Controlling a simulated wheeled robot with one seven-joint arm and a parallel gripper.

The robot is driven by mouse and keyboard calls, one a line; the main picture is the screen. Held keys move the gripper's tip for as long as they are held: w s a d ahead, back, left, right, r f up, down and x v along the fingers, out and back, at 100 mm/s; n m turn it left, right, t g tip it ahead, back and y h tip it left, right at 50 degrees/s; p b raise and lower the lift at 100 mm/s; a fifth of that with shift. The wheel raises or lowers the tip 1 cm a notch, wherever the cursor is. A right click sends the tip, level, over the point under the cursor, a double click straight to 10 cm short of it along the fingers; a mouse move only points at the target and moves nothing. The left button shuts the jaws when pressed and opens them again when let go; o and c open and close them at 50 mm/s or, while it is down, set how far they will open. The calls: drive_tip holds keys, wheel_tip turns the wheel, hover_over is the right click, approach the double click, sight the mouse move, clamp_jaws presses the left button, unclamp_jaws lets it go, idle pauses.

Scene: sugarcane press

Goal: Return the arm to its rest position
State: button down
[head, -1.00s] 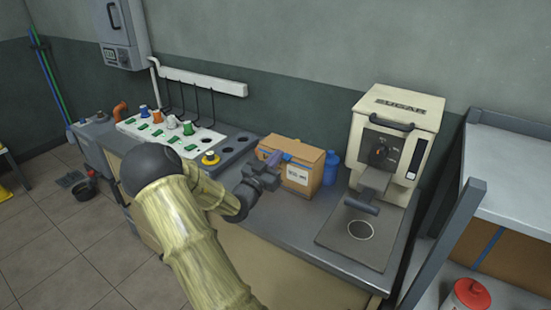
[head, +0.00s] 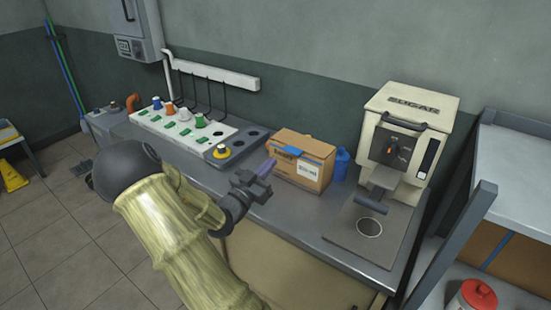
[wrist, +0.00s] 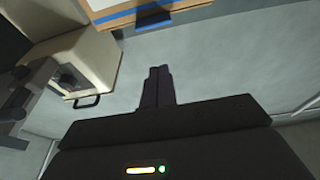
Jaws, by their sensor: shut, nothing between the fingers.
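My gripper (head: 264,171) is at the end of my bent arm, over the counter (head: 262,208) and just left of the cardboard box. In the wrist view its two dark fingers (wrist: 158,85) lie side by side, pressed together, with nothing between them. The gripper looks apart from the box in the head view.
A cardboard box (head: 297,170) with blue tape stands right of the gripper, with a blue bottle (head: 341,165) behind it. The cream sugarcane press (head: 421,108) is farther right. A white panel with coloured knobs (head: 178,122) is at left. Shelves (head: 518,170) stand at far right.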

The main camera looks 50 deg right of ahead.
drive_tip(key=shift+a, duration=0.1)
idle(0.5)
drive_tip(key=w+a+f+n+t+y, duration=0.55)
drive_tip(key=a+f+y, duration=0.35)
drive_tip(key=a+y, duration=0.25)
drive_tip(key=s+a+n+g+y, duration=0.25)
drive_tip(key=a+n+y, duration=0.45)
drive_tip(key=a, duration=0.7)
drive_tip(key=s+a+r+n+g+y+p, duration=0.1)
drive_tip(key=s+a+r+n+g, duration=0.15)
drive_tip(key=s, duration=0.35)
drive_tip(key=s+a+r+n+g+y, duration=0.1)
drive_tip(key=s+a+n, duration=0.1)
drive_tip(key=s+a, duration=0.3)
wheel_tip(320, 180, up, 15)
drive_tip(key=p, duration=1.5)
drive_tip(key=shift+s+d+r+p, duration=0.15)
drive_tip(key=shift+s+d+p, duration=0.1)
drive_tip(key=shift+d+p, duration=0.1)
